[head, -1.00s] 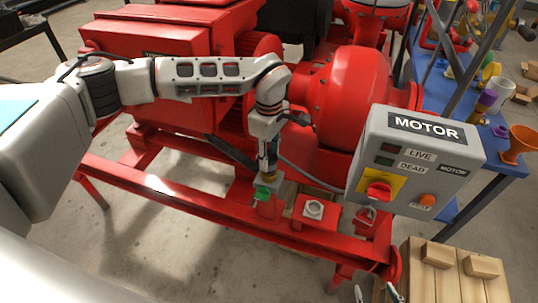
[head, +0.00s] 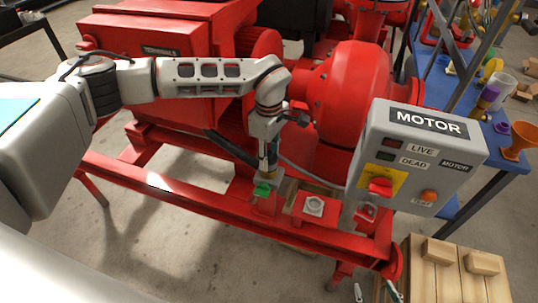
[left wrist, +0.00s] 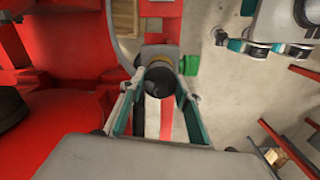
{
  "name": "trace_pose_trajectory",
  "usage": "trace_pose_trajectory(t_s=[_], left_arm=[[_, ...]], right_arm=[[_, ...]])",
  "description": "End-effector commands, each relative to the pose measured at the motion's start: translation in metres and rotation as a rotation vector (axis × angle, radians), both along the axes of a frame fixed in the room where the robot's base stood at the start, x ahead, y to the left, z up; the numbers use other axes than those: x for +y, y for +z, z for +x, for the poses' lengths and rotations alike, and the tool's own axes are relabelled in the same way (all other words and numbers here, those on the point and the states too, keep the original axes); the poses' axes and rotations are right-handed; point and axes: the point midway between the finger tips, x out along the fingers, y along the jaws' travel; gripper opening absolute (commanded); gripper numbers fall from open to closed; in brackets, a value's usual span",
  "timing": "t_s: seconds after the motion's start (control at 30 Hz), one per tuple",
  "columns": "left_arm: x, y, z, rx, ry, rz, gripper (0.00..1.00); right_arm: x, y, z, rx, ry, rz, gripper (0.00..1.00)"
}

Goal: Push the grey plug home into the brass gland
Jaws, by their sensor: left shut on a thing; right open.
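My left gripper (head: 268,164) points down over the front beam of the red skid and is shut on a dark, round-ended thing. This looks like the grey plug (left wrist: 160,76), seen end-on between the teal-padded fingers in the left wrist view. A small brass-coloured patch, likely the brass gland (head: 269,178), shows just under the fingertips in the head view. The fingers hide most of both, and I cannot tell how deep the plug sits. My right gripper (head: 375,293) is open at the bottom edge of the head view, mostly cut off.
A green part (head: 262,190) sits right beside the left fingertips. A red block with a pale ring fitting (head: 313,206) is to their right. The grey MOTOR box (head: 415,160) stands further right. A wooden crate (head: 455,270) is at bottom right. Bare floor lies in front.

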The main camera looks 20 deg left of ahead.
Motion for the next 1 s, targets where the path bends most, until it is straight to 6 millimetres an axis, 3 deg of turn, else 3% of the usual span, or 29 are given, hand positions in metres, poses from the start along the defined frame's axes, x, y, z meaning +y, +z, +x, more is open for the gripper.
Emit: trace_pose_trajectory(t_s=[0.47,0.5,0.57,1.0], left_arm=[[0.0,-0.0055,-0.0003,0.001,0.0,0.0,0.06],[0.0001,-0.0055,-0.0003,0.001,0.0,0.0,0.35],[0.0001,-0.0054,-0.0003,0.001,0.0,0.0,0.5],[0.0001,0.0,0.0003,-0.001,0.0,0.0,0.52]], right_arm=[[0.0,-0.0016,0.0001,-0.001,0.0,0.0,0.53],[0.0,-0.0016,0.0001,-0.001,0.0,0.0,0.53],[0.0,-0.0016,0.0001,-0.001,0.0,0.0,0.53],[-0.0013,-0.0032,-0.0006,0.002,0.001,-0.004,0.53]])
